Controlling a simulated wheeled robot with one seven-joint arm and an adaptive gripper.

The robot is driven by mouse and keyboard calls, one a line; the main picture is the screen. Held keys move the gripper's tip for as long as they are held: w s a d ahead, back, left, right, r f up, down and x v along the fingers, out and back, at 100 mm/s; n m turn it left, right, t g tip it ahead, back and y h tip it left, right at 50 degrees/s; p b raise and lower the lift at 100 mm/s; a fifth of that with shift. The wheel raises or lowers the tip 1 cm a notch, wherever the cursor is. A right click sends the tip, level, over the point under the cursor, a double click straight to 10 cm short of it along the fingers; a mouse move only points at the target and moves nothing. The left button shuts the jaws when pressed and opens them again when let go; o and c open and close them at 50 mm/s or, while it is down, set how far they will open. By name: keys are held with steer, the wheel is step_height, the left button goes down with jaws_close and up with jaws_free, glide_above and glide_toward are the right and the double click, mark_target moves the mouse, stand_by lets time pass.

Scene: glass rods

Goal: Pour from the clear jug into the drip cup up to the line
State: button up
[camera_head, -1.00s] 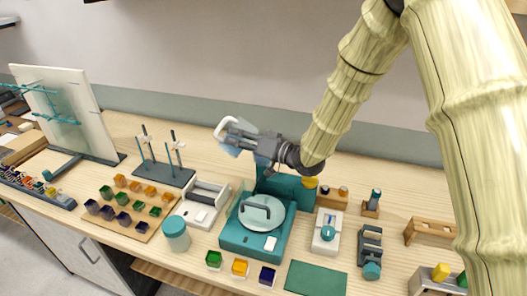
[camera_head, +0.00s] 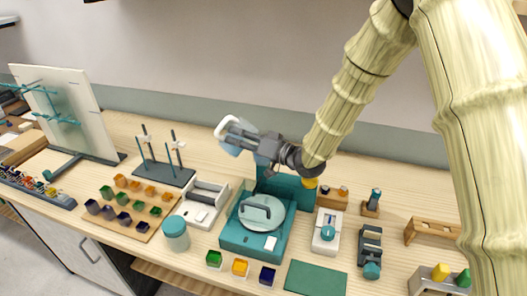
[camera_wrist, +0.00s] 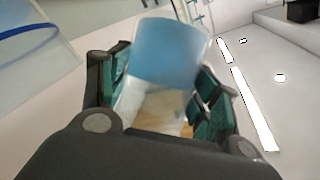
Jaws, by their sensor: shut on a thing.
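My gripper (camera_head: 246,141) is raised over the bench, above and left of the teal machine. It is shut on the clear jug (camera_head: 233,149), which shows pale blue at its tip beside a white loop. In the wrist view the jug (camera_wrist: 168,50) sits between the dark, teal-padded fingers, with blue in its upper part and a clear part below. A see-through vessel with a dark blue line (camera_wrist: 28,38) is at the left edge of the wrist view, apart from the fingers; it may be the drip cup. I cannot pick out the drip cup surely in the head view.
Small coloured cubes (camera_head: 240,267) lie in front. A green mat (camera_head: 316,278) is bare.

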steer(key=shift+r+m+t+y, duration=0.3)
steer(key=shift+r+m+y, duration=0.25)
steer(key=shift+m, duration=0.35)
stand_by(2.5)
steer(key=shift+d+r+m+t+y, duration=0.2)
steer(key=shift+r+m+t, duration=0.3)
steer(key=shift+m, duration=0.5)
stand_by(2.4)
steer(key=shift+a+r, duration=0.1)
steer(key=shift+a, duration=0.05)
steer(key=shift+r+y, duration=0.15)
steer(key=shift+y, duration=0.1)
stand_by(0.8)
